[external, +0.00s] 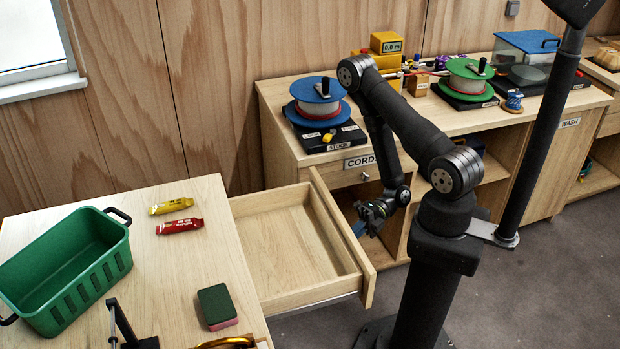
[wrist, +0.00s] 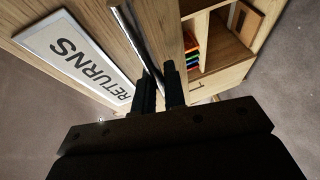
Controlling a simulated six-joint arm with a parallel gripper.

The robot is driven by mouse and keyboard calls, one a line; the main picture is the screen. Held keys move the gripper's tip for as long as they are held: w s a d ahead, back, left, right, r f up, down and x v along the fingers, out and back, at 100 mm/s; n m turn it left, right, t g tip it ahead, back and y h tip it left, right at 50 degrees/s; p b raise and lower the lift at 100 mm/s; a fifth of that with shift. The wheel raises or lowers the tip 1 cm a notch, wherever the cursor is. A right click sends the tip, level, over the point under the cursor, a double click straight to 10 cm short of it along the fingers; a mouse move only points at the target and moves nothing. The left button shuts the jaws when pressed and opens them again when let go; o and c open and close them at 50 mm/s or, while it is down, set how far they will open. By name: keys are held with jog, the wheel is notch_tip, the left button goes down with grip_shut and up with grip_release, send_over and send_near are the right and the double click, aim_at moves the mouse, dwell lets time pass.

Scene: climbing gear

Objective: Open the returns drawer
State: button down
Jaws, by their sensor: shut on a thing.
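The returns drawer (external: 290,240) is a pale wooden box standing well out from the side of the left table, and its inside looks empty. Its front panel (external: 345,235) faces my arm. In the wrist view the drawer front carries a white RETURNS label (wrist: 80,60) and a thin metal bar handle (wrist: 138,40). My gripper (wrist: 160,82) is shut on the handle, with its dark fingers either side of the bar. In the external view my gripper (external: 370,216) is just outside the drawer front, whose handle is hidden there.
The left table (external: 180,270) holds a green crate (external: 70,265), yellow (external: 169,207) and red (external: 180,226) packets, and a green-and-pink block (external: 217,307). A wooden counter (external: 400,150) with spools and a CORD drawer stands behind my arm. Grey floor (external: 540,280) is clear at right.

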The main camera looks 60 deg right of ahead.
jog(key=shift+s+d, duration=0.4)
jog(key=shift+d, duration=0.15)
jog(key=c, duration=1.5)
grip_release()
jog(key=v, duration=1.7)
jog(key=shift+s, duration=0.15)
jog(key=x, duration=1.3)
jog(key=shift+a, duration=0.15)
